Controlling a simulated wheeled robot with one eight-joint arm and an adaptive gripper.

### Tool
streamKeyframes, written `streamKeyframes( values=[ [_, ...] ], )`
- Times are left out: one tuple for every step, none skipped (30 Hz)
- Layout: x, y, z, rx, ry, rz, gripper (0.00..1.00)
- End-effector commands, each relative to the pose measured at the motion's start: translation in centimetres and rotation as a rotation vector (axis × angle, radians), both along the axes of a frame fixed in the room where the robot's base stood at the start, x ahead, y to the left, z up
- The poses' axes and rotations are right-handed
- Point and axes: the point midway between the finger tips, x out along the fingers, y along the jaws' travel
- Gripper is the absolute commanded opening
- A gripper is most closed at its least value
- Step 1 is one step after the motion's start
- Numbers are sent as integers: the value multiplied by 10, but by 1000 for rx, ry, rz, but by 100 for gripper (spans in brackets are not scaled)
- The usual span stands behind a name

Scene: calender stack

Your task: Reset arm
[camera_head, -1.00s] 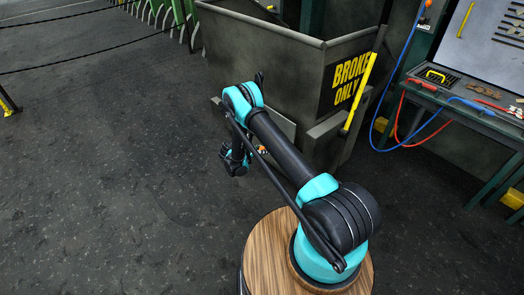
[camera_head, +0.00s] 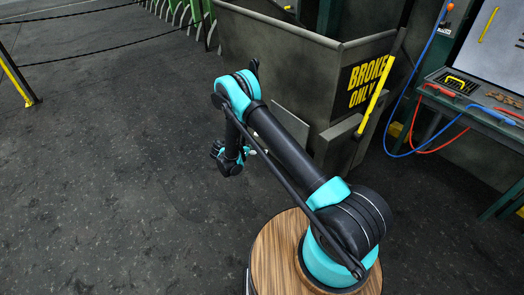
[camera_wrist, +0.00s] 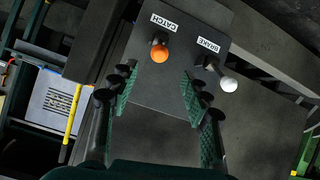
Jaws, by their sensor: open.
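My gripper (camera_wrist: 158,100) is open and empty in the wrist view, its two fingers apart on either side of a dark panel (camera_wrist: 150,85). The panel carries an orange knob (camera_wrist: 159,53) under a "CATCH" label (camera_wrist: 164,22) and a white knob (camera_wrist: 228,84) beside a "BRAKE" label (camera_wrist: 208,45). Neither knob is gripped. In the head view my arm (camera_head: 285,145) is bent, and the gripper end (camera_head: 229,158) hangs down left of a large grey bin; its fingers are too small to read there.
The grey bin (camera_head: 280,58) marked "BROKE ONLY" stands close behind my arm, with a yellow bar (camera_head: 372,100) at its corner. A workbench (camera_head: 480,105) with red and blue hoses is at right. A rope barrier post (camera_head: 18,80) is at left. Open dark floor (camera_head: 110,180) lies left.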

Motion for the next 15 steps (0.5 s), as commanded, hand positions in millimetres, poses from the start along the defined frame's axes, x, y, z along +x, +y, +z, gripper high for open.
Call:
streamKeyframes(
  values=[
    [0,0,0,0,0,0,48],
    [0,0,0,0,0,0,48],
    [0,0,0,0,0,0,48],
    [0,0,0,0,0,0,48],
    [0,0,0,0,0,0,48],
    [0,0,0,0,0,0,48],
    [0,0,0,0,0,0,48],
    [0,0,0,0,0,0,48],
    [0,0,0,0,0,0,48],
    [0,0,0,0,0,0,48],
    [0,0,0,0,0,0,48],
    [0,0,0,0,0,0,48],
    [0,0,1,1,1,0,48],
    [0,-1,2,1,3,0,48],
    [1,-2,4,3,8,1,48]
  ],
)
